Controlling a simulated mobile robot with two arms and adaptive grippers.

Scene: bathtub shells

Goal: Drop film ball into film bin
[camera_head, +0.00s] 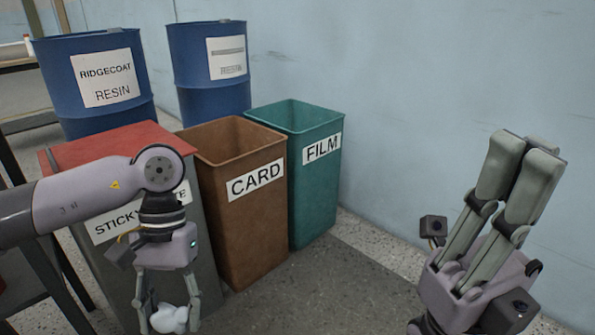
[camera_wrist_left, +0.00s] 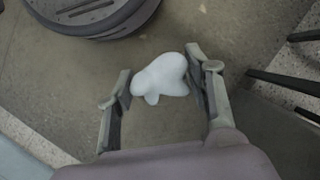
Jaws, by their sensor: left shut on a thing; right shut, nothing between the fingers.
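The film ball is a crumpled white lump (camera_head: 168,317) at the bottom left of the head view. My left gripper (camera_head: 168,322) is shut on it, pointing down in front of the grey bin. In the left wrist view the ball (camera_wrist_left: 162,76) sits between the two fingers of the left gripper (camera_wrist_left: 165,85). The film bin (camera_head: 318,190) is teal, with a FILM label and an open top, at the back right of the row. My right gripper (camera_head: 530,145) is raised at the right, pointing up, shut and empty.
A brown CARD bin (camera_head: 250,225) with an open top stands between the film bin and a grey bin with a red lid (camera_head: 110,150). Two blue drums (camera_head: 210,85) stand behind. A pale blue wall (camera_head: 430,90) is behind the film bin. Floor (camera_head: 340,290) is clear in front.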

